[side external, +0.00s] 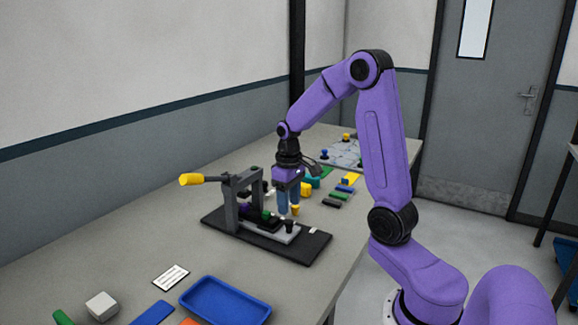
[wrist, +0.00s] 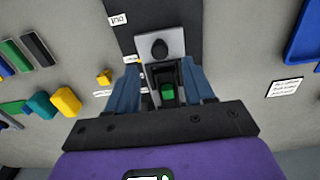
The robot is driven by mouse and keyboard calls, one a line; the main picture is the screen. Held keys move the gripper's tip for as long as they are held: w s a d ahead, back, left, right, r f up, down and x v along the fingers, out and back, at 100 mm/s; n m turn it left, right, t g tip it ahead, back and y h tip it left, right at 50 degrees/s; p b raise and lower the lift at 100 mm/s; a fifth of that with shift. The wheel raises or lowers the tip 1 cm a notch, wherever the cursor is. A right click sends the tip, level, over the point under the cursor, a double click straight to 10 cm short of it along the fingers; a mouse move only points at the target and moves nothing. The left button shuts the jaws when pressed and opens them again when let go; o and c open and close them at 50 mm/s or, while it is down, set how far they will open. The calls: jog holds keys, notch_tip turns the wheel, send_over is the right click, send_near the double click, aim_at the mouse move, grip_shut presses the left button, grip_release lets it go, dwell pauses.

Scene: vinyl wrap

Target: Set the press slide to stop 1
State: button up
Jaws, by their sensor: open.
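The press stands on a black base plate (side external: 318,246), with a dark upright frame (side external: 230,205) and a yellow-ended lever (side external: 190,179). Its light grey slide (side external: 285,236) carries a black knob (side external: 289,226); the wrist view shows this knob (wrist: 159,48) near the slide's outer end. A green block (wrist: 168,92) sits in a dark holder on the slide. My gripper (side external: 289,211) is open above the slide, its blue fingers pointing down. In the wrist view the fingers straddle the slide, with the knob beyond the tips. An "out" label (wrist: 118,19) lies beside the slide; the other stop labels are partly hidden.
A blue tray (side external: 225,300), a white card (side external: 171,277) and a white block (side external: 102,306) lie at the front. A small yellow piece (wrist: 104,77) stands beside the base. Several coloured blocks lie behind the press. Bare table lies right of the base.

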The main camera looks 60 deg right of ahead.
notch_tip(320, 180, up, 12)
dwell(0.4)
jog(key=shift+a+f, duration=0.1)
jog(key=s+a+f+n, duration=0.2)
jog(key=s+a+n, duration=0.15)
jog(key=a, duration=0.45)
jog(key=s+a+f+n, duration=0.2)
jog(key=s+a+n, duration=0.15)
jog(key=a, duration=0.45)
jog(key=s+a+f+n, duration=0.2)
jog(key=s, duration=0.6)
jog(key=s+a+f+n, duration=0.2)
jog(key=s+a+n, duration=0.1)
jog(key=s, duration=0.5)
jog(key=shift+s+f+n, duration=0.2)
jog(key=shift+s+n, duration=0.1)
